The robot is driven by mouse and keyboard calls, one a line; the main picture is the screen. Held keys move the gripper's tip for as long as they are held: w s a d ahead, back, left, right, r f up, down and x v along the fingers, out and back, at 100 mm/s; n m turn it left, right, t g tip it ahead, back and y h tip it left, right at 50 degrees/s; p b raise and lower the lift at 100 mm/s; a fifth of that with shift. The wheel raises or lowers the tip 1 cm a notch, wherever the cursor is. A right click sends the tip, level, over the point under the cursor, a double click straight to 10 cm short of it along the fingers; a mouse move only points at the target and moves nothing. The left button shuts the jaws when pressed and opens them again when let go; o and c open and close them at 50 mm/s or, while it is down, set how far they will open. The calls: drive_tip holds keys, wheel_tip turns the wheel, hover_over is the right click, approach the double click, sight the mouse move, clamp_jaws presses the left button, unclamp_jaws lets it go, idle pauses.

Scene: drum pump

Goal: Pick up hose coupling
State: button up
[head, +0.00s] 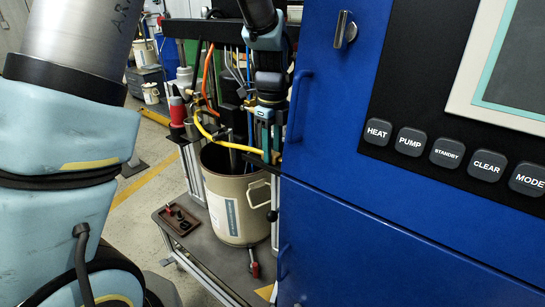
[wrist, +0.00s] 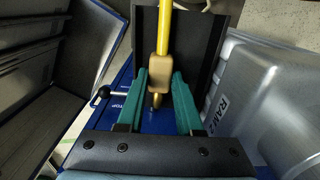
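The hose coupling (wrist: 159,67) is a tan, brass-coloured fitting on the end of a yellow hose (wrist: 164,28) in the wrist view. A thin brass stem sticks out below it. My gripper (wrist: 160,78) has its two teal fingers on either side of the coupling, with narrow gaps at the sides. The fingers are open, and I see no firm contact. In the head view my gripper (head: 267,155) points down beside the blue cabinet, and the yellow hose (head: 222,139) curves to it from the left. The coupling cannot be made out clearly there.
A beige drum (head: 228,205) with hoses above it stands on a grey cart. A dark tray (head: 178,220) with small parts lies at its left. The blue cabinet (head: 365,215) closely bounds the right. A silver container (wrist: 265,105) is at the right in the wrist view.

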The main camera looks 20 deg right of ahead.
clamp_jaws()
idle(0.3)
